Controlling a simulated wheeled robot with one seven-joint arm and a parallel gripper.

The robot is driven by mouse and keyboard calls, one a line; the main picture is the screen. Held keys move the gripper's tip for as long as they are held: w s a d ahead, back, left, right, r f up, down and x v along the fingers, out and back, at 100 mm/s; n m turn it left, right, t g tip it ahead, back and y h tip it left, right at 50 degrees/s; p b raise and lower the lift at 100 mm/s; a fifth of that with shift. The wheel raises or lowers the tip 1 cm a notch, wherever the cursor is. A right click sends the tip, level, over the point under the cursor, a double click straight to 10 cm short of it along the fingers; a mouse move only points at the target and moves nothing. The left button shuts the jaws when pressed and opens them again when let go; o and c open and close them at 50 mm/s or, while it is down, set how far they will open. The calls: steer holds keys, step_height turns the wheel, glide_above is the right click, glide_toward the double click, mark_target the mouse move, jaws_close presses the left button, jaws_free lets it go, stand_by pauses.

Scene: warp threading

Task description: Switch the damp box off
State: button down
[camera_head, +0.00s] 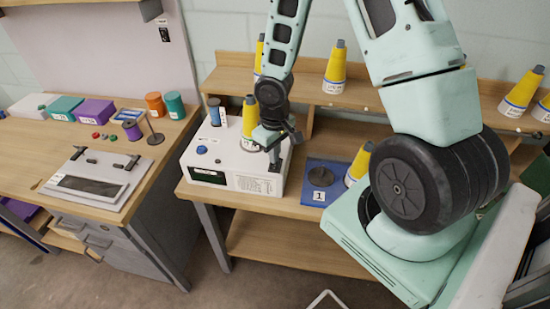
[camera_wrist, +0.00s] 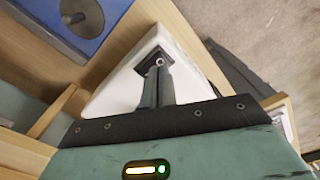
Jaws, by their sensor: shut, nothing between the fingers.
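The damp box (camera_head: 225,158) is a white box near the left end of the wooden bench in the head view. A blue round button (camera_head: 201,149) sits on the left of its top, and a dark display (camera_head: 207,176) and printed label (camera_head: 256,184) are on its front. My gripper (camera_head: 275,165) points down at the right part of the box's top, away from the blue button. Its fingers are shut and empty. In the wrist view the closed fingers (camera_wrist: 156,65) stand over the white box (camera_wrist: 115,103); whether they touch it is unclear. The button is not visible there.
A blue plate (camera_head: 311,188) with a dark disc and a "1" tag lies right of the box. Yellow thread cones (camera_head: 335,70) stand on the shelf behind. A dark-and-white spool (camera_head: 217,112) and another cone (camera_head: 250,118) stand near the box's back. The left table (camera_head: 150,185) holds coloured containers.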

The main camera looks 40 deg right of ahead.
mark_target(274, 167)
step_height(274, 167, up, 5)
steer(key=p, duration=0.4)
steer(key=shift+f, duration=0.15)
stand_by(0.4)
